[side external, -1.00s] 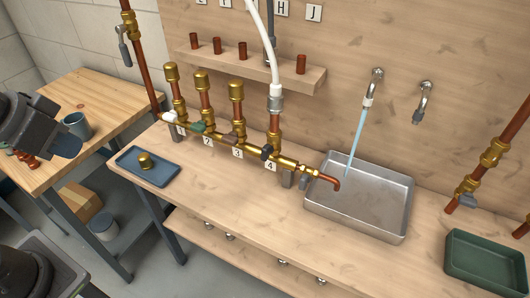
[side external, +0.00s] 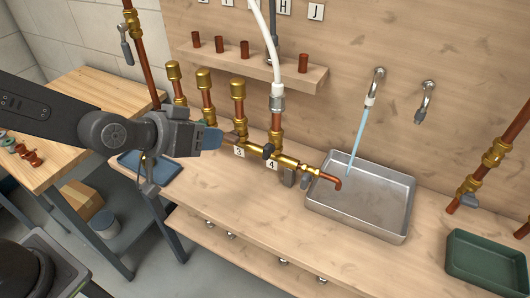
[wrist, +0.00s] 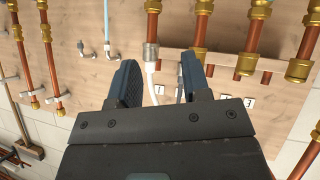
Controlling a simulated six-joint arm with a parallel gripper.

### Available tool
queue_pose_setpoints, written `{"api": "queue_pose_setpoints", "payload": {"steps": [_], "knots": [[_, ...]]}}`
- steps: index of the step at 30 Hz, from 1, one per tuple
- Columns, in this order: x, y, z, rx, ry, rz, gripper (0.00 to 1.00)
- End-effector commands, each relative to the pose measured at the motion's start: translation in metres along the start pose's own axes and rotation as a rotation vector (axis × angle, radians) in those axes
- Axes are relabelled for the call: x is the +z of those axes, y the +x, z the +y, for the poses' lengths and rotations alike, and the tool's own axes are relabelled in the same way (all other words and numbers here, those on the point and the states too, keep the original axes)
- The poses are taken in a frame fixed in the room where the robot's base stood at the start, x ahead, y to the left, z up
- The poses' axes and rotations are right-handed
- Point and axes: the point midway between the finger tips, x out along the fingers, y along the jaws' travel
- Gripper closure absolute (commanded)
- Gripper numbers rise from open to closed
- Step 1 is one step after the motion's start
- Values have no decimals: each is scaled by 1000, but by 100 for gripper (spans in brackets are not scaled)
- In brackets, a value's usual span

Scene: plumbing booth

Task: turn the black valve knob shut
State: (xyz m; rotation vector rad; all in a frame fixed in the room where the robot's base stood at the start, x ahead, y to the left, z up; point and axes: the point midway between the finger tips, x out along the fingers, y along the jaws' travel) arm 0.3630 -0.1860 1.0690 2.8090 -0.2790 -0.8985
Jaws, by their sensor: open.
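The black valve knob (side external: 268,151) sits on the brass manifold (side external: 287,161) by the label 4, below the pipe with the white hose. My gripper (side external: 211,138) is left of it in the side view, in front of the manifold's left part, and apart from the knob. In the wrist view my gripper (wrist: 160,75) shows two blue-padded fingers spread with nothing held between them. My gripper hides the labels 1 and 2 and the knobs there. I cannot make out the black knob in the wrist view.
Capped brass risers (side external: 238,95) stand left of the hose (side external: 268,40). A shelf (side external: 315,76) with copper stubs is behind. A metal basin (side external: 365,200) under a tap with a light-blue stream is to the right. A blue tray (side external: 165,178) is partly hidden. The front bench is clear.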

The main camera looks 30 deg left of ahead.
Motion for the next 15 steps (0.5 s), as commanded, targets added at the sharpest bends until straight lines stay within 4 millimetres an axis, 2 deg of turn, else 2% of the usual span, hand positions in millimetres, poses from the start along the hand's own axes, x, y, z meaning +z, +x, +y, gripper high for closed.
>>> {"api": "queue_pose_setpoints", "payload": {"steps": [1,6,10,15], "knots": [[11,17,8,-7,4,27,56],[38,55,24,-66,31,188,56],[66,71,30,-127,92,321,56],[98,75,34,-192,200,484,56]]}}
